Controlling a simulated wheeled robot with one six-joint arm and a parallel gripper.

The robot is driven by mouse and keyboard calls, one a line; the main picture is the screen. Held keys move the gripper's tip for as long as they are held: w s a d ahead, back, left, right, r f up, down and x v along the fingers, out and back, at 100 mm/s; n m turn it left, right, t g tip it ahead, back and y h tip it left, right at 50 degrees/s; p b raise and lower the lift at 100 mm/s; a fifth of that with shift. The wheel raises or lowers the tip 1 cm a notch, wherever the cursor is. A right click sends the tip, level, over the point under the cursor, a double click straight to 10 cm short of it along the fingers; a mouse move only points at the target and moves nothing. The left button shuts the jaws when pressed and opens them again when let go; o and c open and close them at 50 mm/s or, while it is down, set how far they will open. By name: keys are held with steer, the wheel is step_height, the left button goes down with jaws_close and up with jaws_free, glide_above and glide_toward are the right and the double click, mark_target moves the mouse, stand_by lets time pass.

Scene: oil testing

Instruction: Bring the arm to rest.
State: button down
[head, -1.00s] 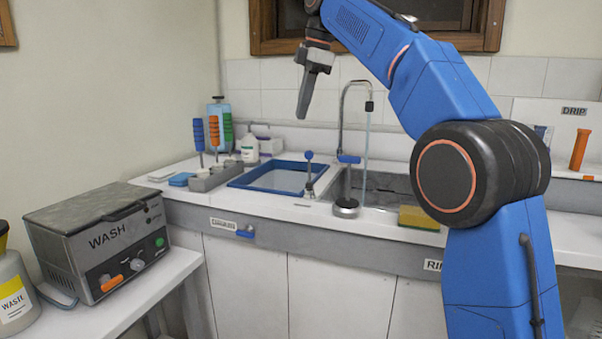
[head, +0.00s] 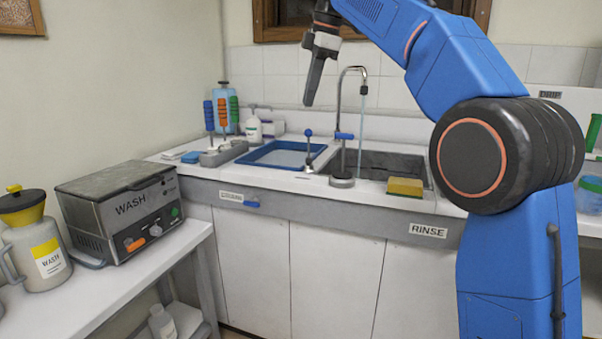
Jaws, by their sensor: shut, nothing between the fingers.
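My blue arm rises on the right of the head view and bends over to the left at the top. My gripper (head: 309,103) hangs from its end, pointing down, shut and empty. It is in the air, in front of the tiled wall as seen here, above and left of the tap (head: 342,130). It appears clear of everything around it. The upper end of the arm is partly cut off by the top of the picture.
The counter bears a blue-rimmed basin (head: 263,161), a sink (head: 388,166) with running water, a yellow sponge (head: 405,187) and brushes (head: 222,115) in a holder. A grey WASH machine (head: 120,208) and a WASTE jug (head: 35,245) stand on the left bench.

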steer(key=s+d+f+m+t+h, duration=0.1)
steer(key=s+d+f+m, duration=1)
steer(key=s+d, duration=0.55)
steer(key=s+d+f+m+t+h, duration=0.1)
steer(key=s+d+f+m, duration=0.2)
steer(key=s+f, duration=0.55)
steer(key=s+d+f+m, duration=0.35)
steer(key=s+f, duration=0.25)
steer(key=f, duration=0.5)
steer(key=s+d+f+m+t+h, duration=0.1)
steer(key=s+d+f+m, duration=0.25)
steer(key=s+f, duration=0.55)
steer(key=w+r+n+t, duration=0.45)
steer(key=w+r, duration=0.35)
steer(key=w, duration=0.5)
steer(key=w+r+n+t, duration=0.3)
steer(key=w+r+n, duration=0.35)
steer(key=w, duration=0.65)
steer(key=w+a+r+n+t+y, duration=0.1)
steer(key=w+a+r+n+y, duration=0.5)
steer(key=a, duration=0.4)
steer(key=w+a+r+n+t+y, duration=0.1)
steer(key=w+a+r+n+y, duration=0.3)
steer(key=w+a+r+n, duration=0.45)
steer(key=f+x, duration=0.2)
steer(key=x, duration=0.9)
steer(key=shift+w+a+m+y, duration=0.15)
steer(key=shift+a+m+y, duration=0.05)
steer(key=shift+m+y, duration=0.15)
